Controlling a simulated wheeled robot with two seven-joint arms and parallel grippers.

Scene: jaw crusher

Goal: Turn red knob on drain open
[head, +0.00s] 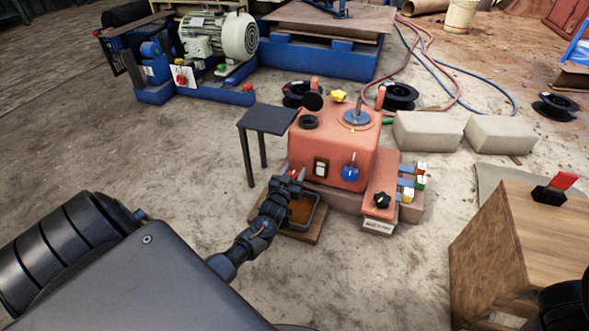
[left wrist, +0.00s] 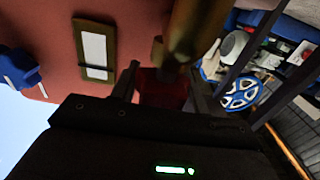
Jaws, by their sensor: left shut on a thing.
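The red knob (left wrist: 163,90) sits by a brass drain pipe (left wrist: 190,38) on the front of the salmon-red machine (head: 335,145). My left gripper (head: 290,178) reaches the machine's lower left front, above a small tray (head: 318,215). In the left wrist view, my left gripper (left wrist: 164,92) has one finger on each side of the red knob and is shut on it. The knob is dark and partly hidden by the gripper, so its turn angle cannot be told. My right gripper is not in view.
A dark small table (head: 267,120) stands close left of the machine. A black star knob (head: 382,200) is to the right. A wooden box (head: 520,240) stands at right. Floor between is clear.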

